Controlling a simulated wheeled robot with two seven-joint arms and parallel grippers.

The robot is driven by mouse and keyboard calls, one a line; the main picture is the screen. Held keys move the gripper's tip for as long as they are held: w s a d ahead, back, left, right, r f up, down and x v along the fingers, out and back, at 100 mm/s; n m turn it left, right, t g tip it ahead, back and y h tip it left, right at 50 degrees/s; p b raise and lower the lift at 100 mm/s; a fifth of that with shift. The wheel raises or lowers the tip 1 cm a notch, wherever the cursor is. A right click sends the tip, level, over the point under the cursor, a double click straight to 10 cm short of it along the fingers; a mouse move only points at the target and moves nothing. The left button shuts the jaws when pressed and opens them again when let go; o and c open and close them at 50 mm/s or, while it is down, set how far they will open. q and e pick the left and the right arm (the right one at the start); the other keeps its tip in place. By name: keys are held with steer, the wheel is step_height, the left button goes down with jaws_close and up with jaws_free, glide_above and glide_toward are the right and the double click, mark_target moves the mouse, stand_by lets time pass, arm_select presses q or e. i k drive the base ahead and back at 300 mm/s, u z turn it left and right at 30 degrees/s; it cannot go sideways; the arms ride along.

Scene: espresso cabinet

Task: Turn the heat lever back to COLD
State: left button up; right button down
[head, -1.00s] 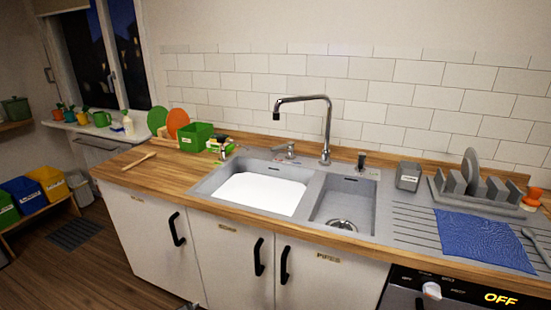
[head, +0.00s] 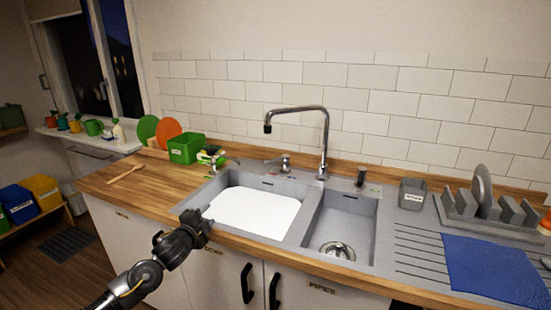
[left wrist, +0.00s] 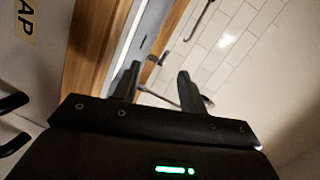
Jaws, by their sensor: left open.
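A small chrome lever tap (head: 283,160) stands on the sink's back rim, left of the tall faucet (head: 322,150). A dark-topped control (head: 360,178) stands right of the faucet, with small coloured marks beside it. I cannot tell for sure which of these is the heat lever, and no COLD mark is legible. My left gripper (head: 196,222) is near the counter's front edge, left of the white basin and well apart from these fittings. In the left wrist view its two fingers (left wrist: 157,88) are spread with nothing between them, pointing towards the sink and tiles. My right gripper is not in view.
The sink (head: 312,218) has a white-floored basin and a smaller drain basin. A green box (head: 186,148) and small items stand at its back left. A wooden utensil (head: 126,173) lies on the counter. A grey holder (head: 412,193), plate rack (head: 487,215) and blue cloth (head: 495,268) are at right.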

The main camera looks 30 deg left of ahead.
mark_target(285, 157)
steer(key=i, duration=1.15)
